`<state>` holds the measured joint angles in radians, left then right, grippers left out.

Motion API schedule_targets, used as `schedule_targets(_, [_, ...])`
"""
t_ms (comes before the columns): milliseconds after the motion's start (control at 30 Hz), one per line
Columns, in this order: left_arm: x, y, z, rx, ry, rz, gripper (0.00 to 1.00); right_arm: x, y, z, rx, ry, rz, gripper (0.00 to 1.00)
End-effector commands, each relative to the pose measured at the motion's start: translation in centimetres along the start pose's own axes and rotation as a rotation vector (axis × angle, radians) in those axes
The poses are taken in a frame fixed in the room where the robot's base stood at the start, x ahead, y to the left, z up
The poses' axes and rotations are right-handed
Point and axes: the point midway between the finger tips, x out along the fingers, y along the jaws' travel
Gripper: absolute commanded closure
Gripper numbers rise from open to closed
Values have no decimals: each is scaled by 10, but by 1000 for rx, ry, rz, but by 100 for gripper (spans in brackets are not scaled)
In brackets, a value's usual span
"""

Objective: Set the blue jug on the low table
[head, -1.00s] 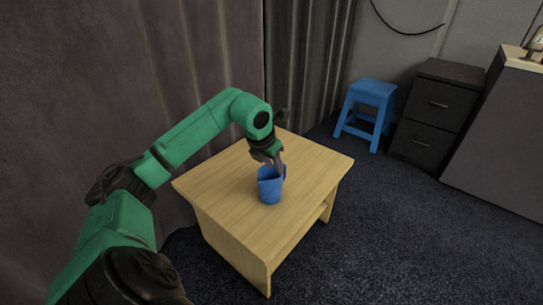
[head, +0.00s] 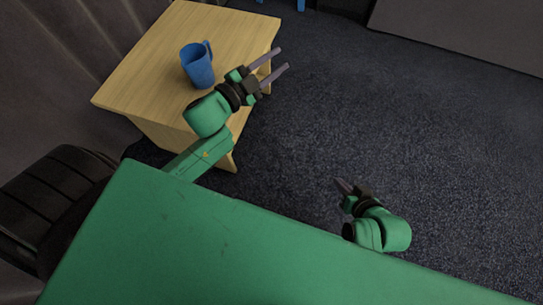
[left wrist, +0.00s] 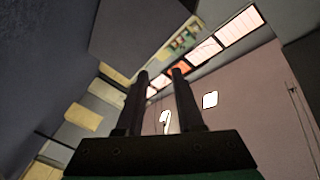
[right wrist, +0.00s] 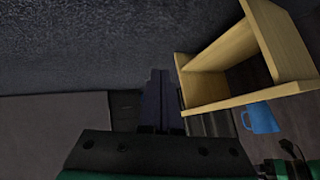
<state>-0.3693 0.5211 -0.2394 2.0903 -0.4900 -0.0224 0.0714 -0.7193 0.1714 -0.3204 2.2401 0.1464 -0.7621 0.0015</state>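The blue jug (head: 197,68) stands upright on the low wooden table (head: 150,60), near its right side, with its handle towards the back right. The jug also shows in the right wrist view (right wrist: 260,118), beside the table's light wood (right wrist: 235,60). My left gripper (head: 283,60) is open and empty, to the right of the jug and apart from it, by the table's right edge. In the left wrist view its fingers (left wrist: 160,72) have a clear gap. My right gripper (head: 342,185) is shut and empty over the floor; its fingers (right wrist: 160,75) lie together.
Dark carpet (head: 400,120) lies open to the right of the table. A curtain (head: 60,60) hangs close along the table's left side. The feet of a blue stool (head: 292,4) show at the top edge.

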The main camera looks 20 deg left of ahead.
Motion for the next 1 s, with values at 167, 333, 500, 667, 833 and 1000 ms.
schedule_targets(167, [-77, 159, 82, -757, -580, 191, 64, 0, 0, 0, 0, 1, 0, 100])
schedule_targets(333, [-116, 227, 72, -996, -752, 337, 64, 0, 0, 0, 0, 1, 0, 100])
schedule_targets(500, [-118, 230, 72, -1005, -761, 347, 64, 0, 0, 0, 0, 2, 0, 100])
schedule_targets(667, [-117, 230, 72, -1003, -761, 346, 64, 0, 0, 0, 0, 2, -1, 100])
schedule_targets(833, [-117, 230, 73, -1002, -760, 345, 64, 0, -1, 0, -1, 1, -1, 100])
schedule_targets(1000, [-126, 222, 75, -981, -821, 343, 64, -9, 5, 3, -3, -51, 30, 100])
